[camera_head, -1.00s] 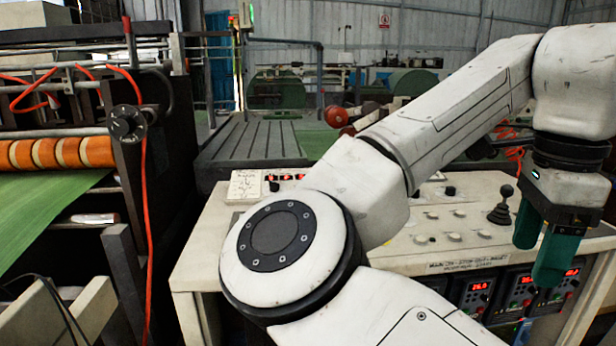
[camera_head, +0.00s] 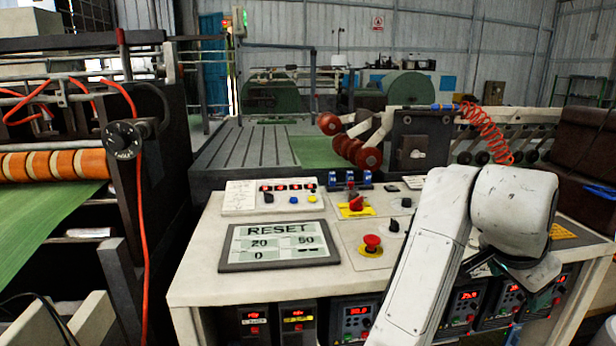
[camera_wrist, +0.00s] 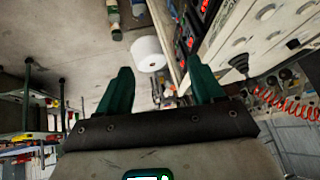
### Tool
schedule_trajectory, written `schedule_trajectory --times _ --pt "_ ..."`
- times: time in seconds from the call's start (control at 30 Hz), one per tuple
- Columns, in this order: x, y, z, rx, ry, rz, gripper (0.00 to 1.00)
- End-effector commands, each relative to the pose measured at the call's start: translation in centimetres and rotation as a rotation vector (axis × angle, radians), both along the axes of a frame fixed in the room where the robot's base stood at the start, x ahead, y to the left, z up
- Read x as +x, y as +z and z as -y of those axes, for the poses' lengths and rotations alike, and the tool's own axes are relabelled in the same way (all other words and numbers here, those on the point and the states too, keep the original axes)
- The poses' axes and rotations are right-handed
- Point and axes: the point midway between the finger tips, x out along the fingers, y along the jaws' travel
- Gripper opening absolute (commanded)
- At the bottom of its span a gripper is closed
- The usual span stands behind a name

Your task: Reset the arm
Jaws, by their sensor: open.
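My gripper shows in the wrist view (camera_wrist: 160,90), with two green fingers spread apart and nothing between them. In the head view my arm is folded over the right part of the control desk (camera_head: 195,270), and it hides the gripper's fingers there almost wholly. The wrist view looks past the fingers toward the floor, with the desk's side at the upper right.
A screen reading RESET (camera_head: 280,245), a red mushroom button (camera_head: 372,242) and a yellow-based red switch (camera_head: 356,204) are on the desk. A joystick (camera_wrist: 240,62) stands near the right finger. A white roll (camera_wrist: 148,54) is on the floor. Machinery with orange rollers (camera_head: 50,164) is at left.

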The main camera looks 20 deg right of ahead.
Motion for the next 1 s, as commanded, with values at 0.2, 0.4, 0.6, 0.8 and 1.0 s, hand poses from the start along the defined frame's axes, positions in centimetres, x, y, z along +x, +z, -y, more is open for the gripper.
schedule_trajectory --times 0.2,0.4,0.6,0.8,1.0 --pt "0.5 -4.0 0.2 -0.122 0.291 -0.141 0.67" --pt "0.1 -9.1 -1.3 -0.16 0.59 -0.278 0.67" --pt "-2.0 -15.5 -4.5 -0.122 0.905 -0.409 0.67" --pt "-6.7 -22.2 -9.6 0.0 1.223 -0.505 0.67" --pt "-12.8 -27.2 -15.4 0.167 1.48 -0.538 0.67"
